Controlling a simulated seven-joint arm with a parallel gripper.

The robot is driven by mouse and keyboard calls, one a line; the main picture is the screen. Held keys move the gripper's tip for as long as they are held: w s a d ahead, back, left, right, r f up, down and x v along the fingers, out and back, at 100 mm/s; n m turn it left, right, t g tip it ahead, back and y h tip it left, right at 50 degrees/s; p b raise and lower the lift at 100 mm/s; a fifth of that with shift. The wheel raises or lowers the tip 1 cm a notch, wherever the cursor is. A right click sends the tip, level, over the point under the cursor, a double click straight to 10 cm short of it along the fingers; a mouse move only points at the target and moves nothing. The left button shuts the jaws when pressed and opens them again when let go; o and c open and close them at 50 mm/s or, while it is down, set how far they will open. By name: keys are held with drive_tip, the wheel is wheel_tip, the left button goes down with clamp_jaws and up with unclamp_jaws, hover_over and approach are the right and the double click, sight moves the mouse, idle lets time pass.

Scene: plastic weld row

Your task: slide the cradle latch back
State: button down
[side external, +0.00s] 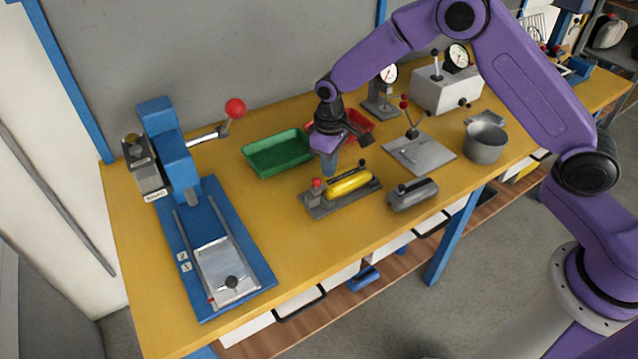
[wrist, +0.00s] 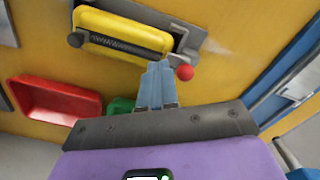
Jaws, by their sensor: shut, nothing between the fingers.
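A yellow part with rounded ends (side external: 347,184) lies in a low grey cradle (side external: 322,210) near the middle of the bench. A red ball knob (side external: 316,183) stands at the cradle's left end, and a small dark knob (side external: 362,163) at its right end. In the wrist view the yellow part (wrist: 120,35) lies along the cradle, with the red ball (wrist: 184,72) at one end and the dark knob (wrist: 75,40) at the other. My gripper (side external: 329,172) is shut and empty, pointing down beside the cradle's back edge. In the wrist view its blue fingertips (wrist: 157,65) appear near the red ball; contact cannot be told.
A green tray (side external: 278,156) and a red tray (side external: 358,124) sit behind the cradle. A blue press (side external: 172,155) with a sliding plate stands left. A grey block (side external: 413,196), a lever plate (side external: 420,158) and a metal pot (side external: 485,145) stand right.

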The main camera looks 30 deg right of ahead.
sight(324, 186)
drive_tip(key=shift+f, duration=1.5)
drive_tip(key=shift+a, duration=0.1)
drive_tip(key=shift+a, duration=0.7)
drive_tip(key=shift+d, duration=0.15)
drive_tip(key=shift+d, duration=0.55)
drive_tip(key=shift+r, duration=3.5)
